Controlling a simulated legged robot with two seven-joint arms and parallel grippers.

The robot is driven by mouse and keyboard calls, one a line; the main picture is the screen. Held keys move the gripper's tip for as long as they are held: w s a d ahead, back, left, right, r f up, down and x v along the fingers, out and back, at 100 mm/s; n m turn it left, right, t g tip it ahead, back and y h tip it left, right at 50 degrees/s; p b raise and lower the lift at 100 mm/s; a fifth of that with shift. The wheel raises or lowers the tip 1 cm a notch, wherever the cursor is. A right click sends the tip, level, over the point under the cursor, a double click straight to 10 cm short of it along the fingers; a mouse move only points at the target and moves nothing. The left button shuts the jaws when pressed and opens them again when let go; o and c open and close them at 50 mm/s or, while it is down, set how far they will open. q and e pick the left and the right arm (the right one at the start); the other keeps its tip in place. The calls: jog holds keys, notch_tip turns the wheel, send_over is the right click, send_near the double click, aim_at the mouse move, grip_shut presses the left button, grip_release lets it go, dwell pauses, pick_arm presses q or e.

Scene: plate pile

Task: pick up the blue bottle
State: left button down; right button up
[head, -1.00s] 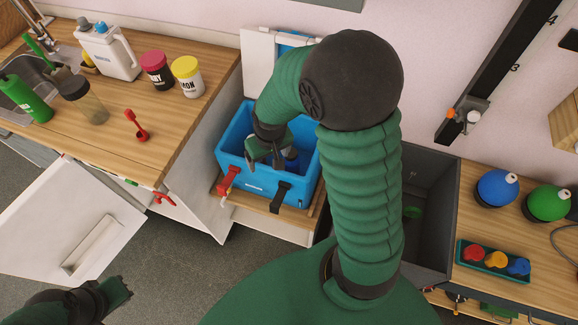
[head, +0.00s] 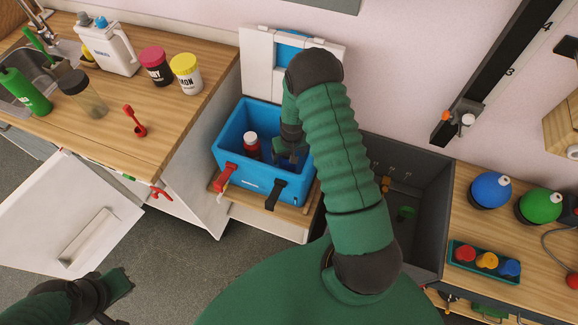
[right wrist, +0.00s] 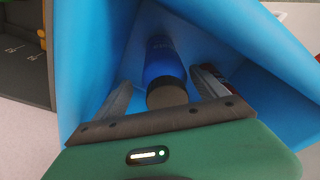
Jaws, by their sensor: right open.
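The blue bottle (right wrist: 163,60) with a dark cap lies inside the blue bin (head: 232,165). In the right wrist view it shows between the two fingers of my right gripper (right wrist: 165,88), its cap end nearest the palm. The fingers are apart, one on each side, and I see no clear contact. In the head view my right gripper (head: 291,155) is down inside the bin, and the blue bottle cannot be made out there. My left gripper (head: 120,285) is at the lower left over the floor; its jaw state is unclear.
A red bottle with a white cap (head: 251,147) stands in the bin, left of my right gripper. The bin's walls (right wrist: 85,50) rise close around the gripper. A grey box (head: 425,185) is to the right. The left counter (head: 160,115) holds jars and a jug.

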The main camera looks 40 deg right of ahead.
jog(key=shift+w+a+f, duration=0.1)
jog(key=shift+a+f, duration=0.05)
jog(key=shift+f, duration=0.5)
jog(key=shift+w+a+f, duration=0.1)
jog(key=shift+a, duration=0.25)
jog(key=shift+c, duration=1.1)
jog(key=shift+d+f, duration=0.1)
jog(key=shift+d, duration=0.25)
jog(key=c, duration=0.7)
jog(key=shift+a, duration=0.15)
grip_shut()
